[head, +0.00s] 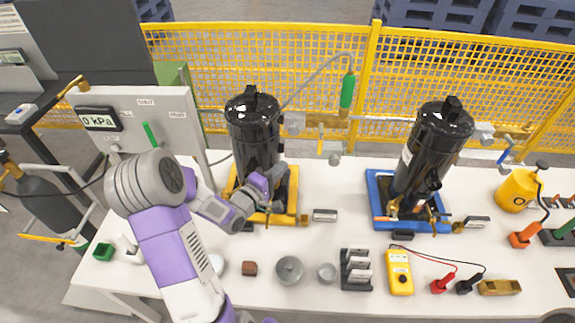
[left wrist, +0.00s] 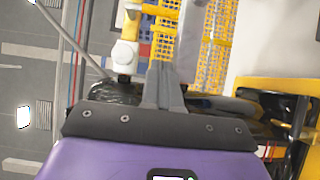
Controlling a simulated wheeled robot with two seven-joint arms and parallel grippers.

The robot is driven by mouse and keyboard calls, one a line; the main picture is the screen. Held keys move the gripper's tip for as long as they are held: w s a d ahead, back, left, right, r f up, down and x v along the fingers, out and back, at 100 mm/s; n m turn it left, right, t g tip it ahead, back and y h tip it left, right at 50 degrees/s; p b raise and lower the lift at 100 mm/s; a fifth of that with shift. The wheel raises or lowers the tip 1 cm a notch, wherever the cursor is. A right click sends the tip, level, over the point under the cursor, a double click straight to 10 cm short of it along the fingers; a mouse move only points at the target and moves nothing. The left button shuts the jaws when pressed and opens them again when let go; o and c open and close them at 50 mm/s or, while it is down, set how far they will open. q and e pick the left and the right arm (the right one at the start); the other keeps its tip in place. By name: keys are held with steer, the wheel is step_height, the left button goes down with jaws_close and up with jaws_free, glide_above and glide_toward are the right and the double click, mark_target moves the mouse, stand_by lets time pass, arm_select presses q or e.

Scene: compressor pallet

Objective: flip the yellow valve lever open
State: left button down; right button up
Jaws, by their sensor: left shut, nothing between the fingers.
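The yellow valve lever (head: 321,131) hangs down, roughly upright, from the grey pipe run between the two black compressors. My left gripper (head: 277,171) is at the lower right side of the left black compressor (head: 253,130), below and left of the lever, and clearly apart from it. Its fingers are shut with nothing between them, and they show together in the left wrist view (left wrist: 163,85). I cannot make out the lever in the left wrist view. My right gripper is not in view.
The left compressor stands on a yellow base (head: 291,196), the right compressor (head: 432,150) on a blue one (head: 376,190). A green-handled hose (head: 347,91) hangs above the pipe. A yellow mesh fence (head: 250,50) runs behind. Small parts and a yellow meter (head: 399,272) lie along the front.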

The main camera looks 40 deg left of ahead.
mark_target(320, 139)
arm_select(q)
steer(key=w+d, duration=0.3)
steer(key=w, duration=0.7)
steer(key=shift+w+d, duration=0.15)
steer(key=shift+w, duration=0.25)
steer(key=shift+w+d+f+n+b, duration=0.1)
steer(key=shift+d+f+n+b, duration=0.15)
steer(key=shift+b, duration=0.45)
